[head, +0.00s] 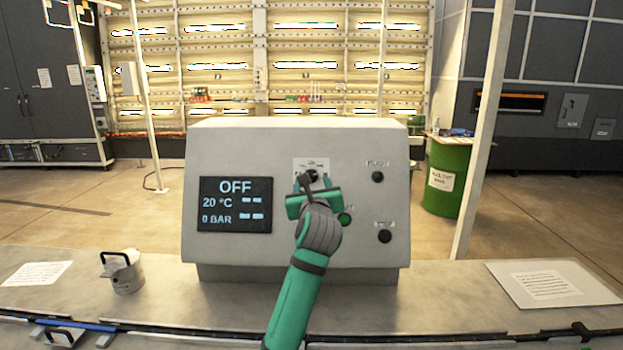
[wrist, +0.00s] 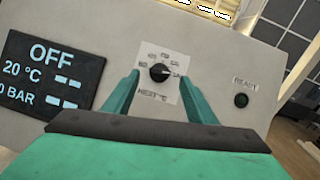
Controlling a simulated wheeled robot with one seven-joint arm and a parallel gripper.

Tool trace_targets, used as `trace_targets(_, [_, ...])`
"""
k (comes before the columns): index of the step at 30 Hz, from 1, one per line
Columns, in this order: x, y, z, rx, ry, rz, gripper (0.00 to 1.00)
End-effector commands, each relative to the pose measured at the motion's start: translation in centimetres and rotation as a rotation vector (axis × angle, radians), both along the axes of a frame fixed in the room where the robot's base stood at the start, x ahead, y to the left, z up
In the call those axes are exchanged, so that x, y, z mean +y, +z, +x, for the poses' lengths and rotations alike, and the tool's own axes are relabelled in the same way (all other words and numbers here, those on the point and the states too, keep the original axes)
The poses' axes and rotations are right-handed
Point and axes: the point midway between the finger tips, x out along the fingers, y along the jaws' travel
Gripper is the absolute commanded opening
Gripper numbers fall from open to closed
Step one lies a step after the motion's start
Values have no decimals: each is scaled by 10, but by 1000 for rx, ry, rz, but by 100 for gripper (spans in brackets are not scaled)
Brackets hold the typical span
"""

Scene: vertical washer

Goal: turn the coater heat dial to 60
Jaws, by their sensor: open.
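The heat dial (wrist: 160,73) is a black round knob on a white plate marked with temperature numbers, on the front panel of the grey console (head: 230,148). In the head view the dial (head: 312,175) is partly hidden by my gripper. My gripper (head: 312,186) is open, its two green fingers pointing at the panel on either side of the dial. In the wrist view the fingers (wrist: 159,90) flank the dial from below, with a gap on each side. The display (head: 235,203) reads OFF, 20 °C and 0 BAR; it also shows in the wrist view (wrist: 48,75).
A metal jug (head: 124,272) stands left on the table (head: 215,300). A paper sheet (head: 545,284) lies right.

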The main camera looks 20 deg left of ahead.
Motion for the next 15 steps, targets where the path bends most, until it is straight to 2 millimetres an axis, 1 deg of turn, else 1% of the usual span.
trace_targets(1, [3,0,8,2,1,-1,52])
trace_targets(3, [6,0,19,1,0,0,52])
trace_targets(6, [11,0,30,1,0,0,52])
trace_targets(10, [14,1,40,0,-1,0,52])
trace_targets(15, [17,0,46,0,-1,-1,52])
